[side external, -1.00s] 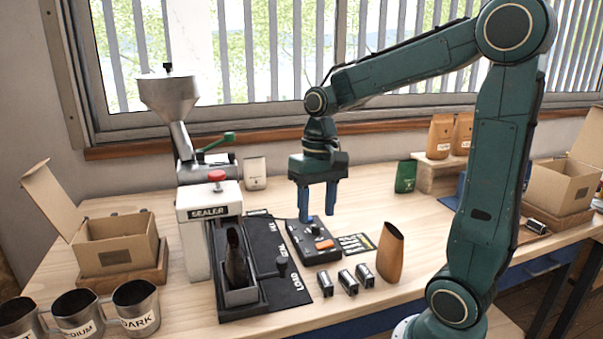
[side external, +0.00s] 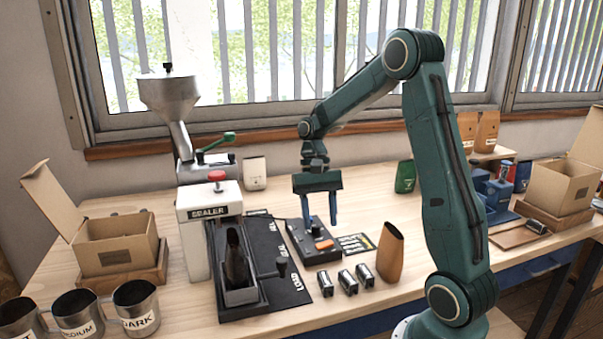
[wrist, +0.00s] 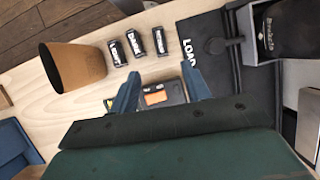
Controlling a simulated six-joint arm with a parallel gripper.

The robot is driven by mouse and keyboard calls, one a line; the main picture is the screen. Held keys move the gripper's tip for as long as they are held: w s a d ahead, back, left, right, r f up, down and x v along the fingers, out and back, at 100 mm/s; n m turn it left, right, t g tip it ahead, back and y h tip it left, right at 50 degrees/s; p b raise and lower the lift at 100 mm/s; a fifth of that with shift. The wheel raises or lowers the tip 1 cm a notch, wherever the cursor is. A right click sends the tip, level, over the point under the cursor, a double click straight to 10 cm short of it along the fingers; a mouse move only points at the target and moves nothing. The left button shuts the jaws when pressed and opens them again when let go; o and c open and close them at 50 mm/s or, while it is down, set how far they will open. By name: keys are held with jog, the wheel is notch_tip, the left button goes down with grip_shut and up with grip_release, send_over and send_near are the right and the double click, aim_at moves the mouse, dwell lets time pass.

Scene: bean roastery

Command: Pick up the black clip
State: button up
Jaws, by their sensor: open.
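My gripper (side external: 319,222) is open and empty, pointing down above a dark control box (side external: 303,246) with an orange button. In the wrist view my gripper (wrist: 162,72) has its blue fingers either side of that box. I cannot single out a black clip for certain. Three small black-and-silver pieces with white lettering stand in a row in front of the box: left (side external: 348,283), middle (side external: 365,276) and, in the wrist view, another (wrist: 135,46). A dark card (side external: 356,244) with several small pale shapes lies right of the box, partly hidden in the wrist view.
A brown pouch (side external: 391,255) stands right of the row. The sealer (side external: 208,240) and its black tray (side external: 262,300) are on the left. Metal cups (side external: 136,305) and an open carton (side external: 118,245) stand farther left. A blue device (side external: 494,195) is at right.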

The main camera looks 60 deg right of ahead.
send_over(326, 279)
jog(key=w+d, duration=0.2)
jog(key=shift+f, duration=3.9)
jog(key=shift+x, duration=2.6)
jog(key=shift+s, duration=0.1)
grip_shut()
notch_tip(326, 279, up, 10)
